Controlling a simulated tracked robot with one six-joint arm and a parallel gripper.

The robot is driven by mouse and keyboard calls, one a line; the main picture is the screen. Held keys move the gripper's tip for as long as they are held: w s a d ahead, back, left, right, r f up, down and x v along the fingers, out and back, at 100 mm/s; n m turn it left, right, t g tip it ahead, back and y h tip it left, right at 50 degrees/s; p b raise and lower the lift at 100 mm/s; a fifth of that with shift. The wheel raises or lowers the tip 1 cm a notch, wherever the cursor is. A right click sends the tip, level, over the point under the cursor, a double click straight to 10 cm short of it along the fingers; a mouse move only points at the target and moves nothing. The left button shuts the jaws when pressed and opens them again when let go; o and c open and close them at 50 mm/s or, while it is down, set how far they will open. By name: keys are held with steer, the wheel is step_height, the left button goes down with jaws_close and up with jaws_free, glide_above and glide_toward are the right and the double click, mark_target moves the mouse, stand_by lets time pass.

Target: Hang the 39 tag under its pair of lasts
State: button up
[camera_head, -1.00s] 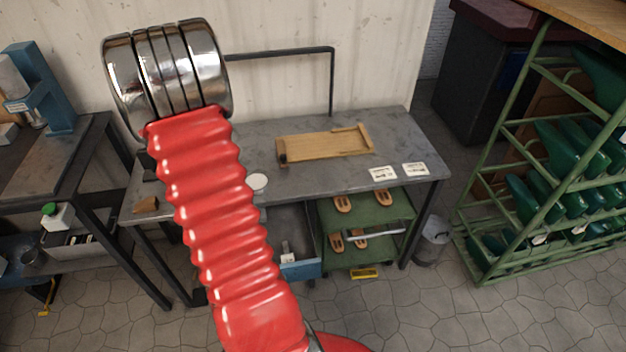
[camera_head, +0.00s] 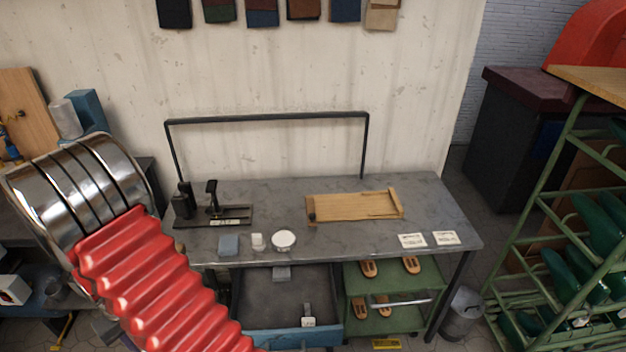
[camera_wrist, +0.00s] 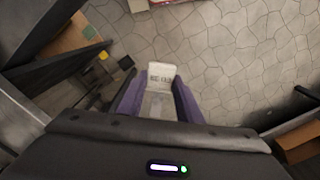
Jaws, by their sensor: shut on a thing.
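In the wrist view my gripper (camera_wrist: 157,92) has its purple fingers closed on a small whitish tag (camera_wrist: 161,73). The tag has dark print, too small and blurred to read. Stone floor shows beyond it. In the head view my arm covers the lower left, and the gripper is not seen there. Green lasts (camera_head: 599,213) stand in rows on a green rack (camera_head: 527,230) at the right edge, partly cut off. A small white label (camera_head: 581,322) shows low on the rack. I cannot tell which pair is size 39.
A grey workbench (camera_head: 340,238) stands in the middle, with a wooden board (camera_head: 350,207), two printed cards (camera_head: 411,240) and an open drawer (camera_head: 290,340). A green shelf (camera_head: 385,325) under it holds wooden soles. A bin (camera_head: 462,308) stands between bench and rack.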

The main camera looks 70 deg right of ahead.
steer(key=w+a+n, duration=0.3)
steer(key=w+a, duration=0.1)
steer(key=a, duration=0.8)
steer(key=shift+w+r+n, duration=0.15)
steer(key=shift+r+n, duration=0.05)
steer(key=shift+n, duration=0.2)
steer(key=shift+d, duration=0.2)
